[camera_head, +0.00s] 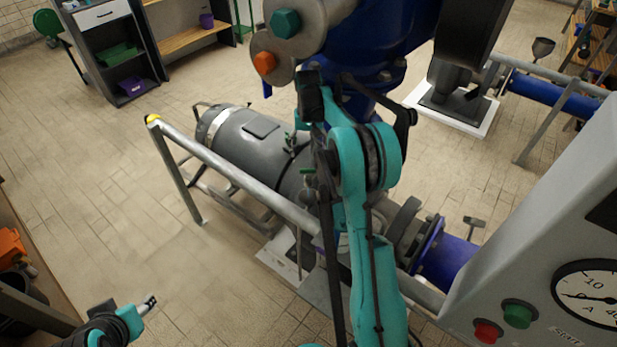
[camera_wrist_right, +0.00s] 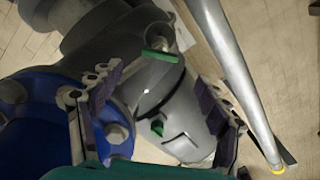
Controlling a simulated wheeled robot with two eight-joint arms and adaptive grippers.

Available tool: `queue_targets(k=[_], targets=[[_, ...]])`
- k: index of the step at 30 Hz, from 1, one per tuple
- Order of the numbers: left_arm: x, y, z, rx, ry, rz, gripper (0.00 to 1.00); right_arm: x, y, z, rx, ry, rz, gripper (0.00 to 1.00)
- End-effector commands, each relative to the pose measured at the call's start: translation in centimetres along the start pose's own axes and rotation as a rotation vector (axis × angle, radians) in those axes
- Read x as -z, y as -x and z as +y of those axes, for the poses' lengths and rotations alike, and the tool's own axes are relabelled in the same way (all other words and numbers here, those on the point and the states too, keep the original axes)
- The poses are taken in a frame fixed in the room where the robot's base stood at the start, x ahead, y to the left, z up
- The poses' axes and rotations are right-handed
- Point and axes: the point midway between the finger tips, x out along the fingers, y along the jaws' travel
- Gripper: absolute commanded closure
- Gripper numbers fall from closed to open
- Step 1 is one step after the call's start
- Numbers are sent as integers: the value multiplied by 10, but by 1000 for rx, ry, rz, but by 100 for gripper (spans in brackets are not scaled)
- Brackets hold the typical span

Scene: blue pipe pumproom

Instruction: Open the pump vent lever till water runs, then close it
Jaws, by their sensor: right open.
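A green lever handle (camera_wrist_right: 160,56) sits on a grey fitting of the pump pipework in the right wrist view; I take it as the vent lever. A green handle (camera_head: 308,171) also shows beside my right arm in the head view. My right gripper (camera_head: 295,150) is open over the pump, partly hidden by my arm. In the wrist view its fingers stand apart either side of the green parts, touching neither as far as I see. A second green piece (camera_wrist_right: 157,128) lies lower, near the grey cylinder. No water shows. My left gripper (camera_head: 150,302) hangs at lower left; its jaws are too small to judge.
A grey handrail (camera_head: 235,175) with a yellow end runs past the grey motor (camera_head: 240,142); it also shows in the wrist view (camera_wrist_right: 225,60). A blue flange (camera_wrist_right: 20,110) is close on the left there. A control panel with a gauge (camera_head: 590,295) stands at right. Left floor is free.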

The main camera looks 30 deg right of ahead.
Motion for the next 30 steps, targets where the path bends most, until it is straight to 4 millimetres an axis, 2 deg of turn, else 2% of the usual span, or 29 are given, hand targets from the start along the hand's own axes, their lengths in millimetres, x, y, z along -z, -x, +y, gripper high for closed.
queue_targets(k=[5,12,15,19,27,30], targets=[[-5,-7,0,0,0,0,54,0,-19,0,0,0,0,24],[-14,-19,0,0,0,0,54,0,-59,0,0,0,0,24],[-16,-22,0,0,0,0,54,0,-71,0,0,0,0,24],[-17,-24,0,0,0,0,54,0,-78,0,0,0,0,24],[-17,-23,0,0,0,0,54,0,-78,0,0,0,0,24],[-17,-24,0,0,0,0,54,0,-78,0,0,0,0,50]])
